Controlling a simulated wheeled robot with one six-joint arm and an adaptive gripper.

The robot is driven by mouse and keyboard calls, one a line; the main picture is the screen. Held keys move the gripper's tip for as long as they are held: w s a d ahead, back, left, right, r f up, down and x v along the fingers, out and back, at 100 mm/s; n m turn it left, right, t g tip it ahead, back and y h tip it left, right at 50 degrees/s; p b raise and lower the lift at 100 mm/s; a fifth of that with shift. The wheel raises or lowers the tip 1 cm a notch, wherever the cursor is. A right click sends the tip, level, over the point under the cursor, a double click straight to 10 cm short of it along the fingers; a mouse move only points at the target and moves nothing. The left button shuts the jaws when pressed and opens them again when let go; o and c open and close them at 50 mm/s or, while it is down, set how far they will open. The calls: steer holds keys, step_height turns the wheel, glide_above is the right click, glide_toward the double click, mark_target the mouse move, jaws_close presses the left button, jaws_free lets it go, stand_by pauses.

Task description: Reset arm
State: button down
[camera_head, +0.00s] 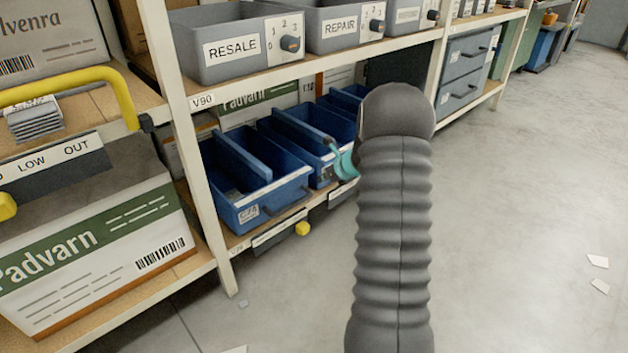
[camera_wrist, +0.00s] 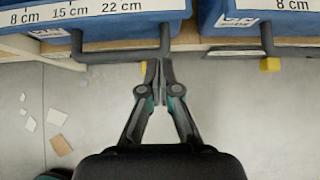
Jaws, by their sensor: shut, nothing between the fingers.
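My gripper (camera_wrist: 161,85) shows in the wrist view with its two dark fingers together and nothing between them. In the head view my grey ribbed arm stands in the middle right of the picture, and only a teal part of my gripper (camera_head: 345,162) shows at its left, in front of the blue bins.
Blue bins (camera_head: 259,211) with handles stand on the low shelf. Grey bins marked RESALE (camera_head: 231,47) and REPAIR (camera_head: 340,28) stand above. A rack post (camera_head: 199,150) and a Padvarn carton (camera_head: 95,262) are at left. The floor (camera_head: 530,200) at right is mostly clear, with scraps (camera_head: 598,261).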

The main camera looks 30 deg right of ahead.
steer(key=v, duration=0.7)
steer(key=s+a+n+g+y, duration=0.2)
steer(key=s+a+n+g, duration=0.2)
steer(key=s+a+n, duration=0.9)
steer(key=s+a+r+n+h, duration=0.1)
steer(key=s+a+r+n, duration=0.3)
steer(key=s+r+n, duration=0.2)
steer(key=s+a+r+n+h+p, duration=0.1)
steer(key=s+a+r+n, duration=0.4)
steer(key=s, duration=0.5)
steer(key=s+a+r+n+t+h, duration=0.1)
steer(key=s+a+r+n+h, duration=0.1)
steer(key=s+a+r+n, duration=0.2)
steer(key=s+r+n, duration=0.3)
steer(key=s+n, duration=0.1)
steer(key=shift+a+r+n, duration=0.25)
steer(key=shift+r+n, duration=0.05)
steer(key=shift+n, duration=0.1)
steer(key=shift+w, duration=0.1)
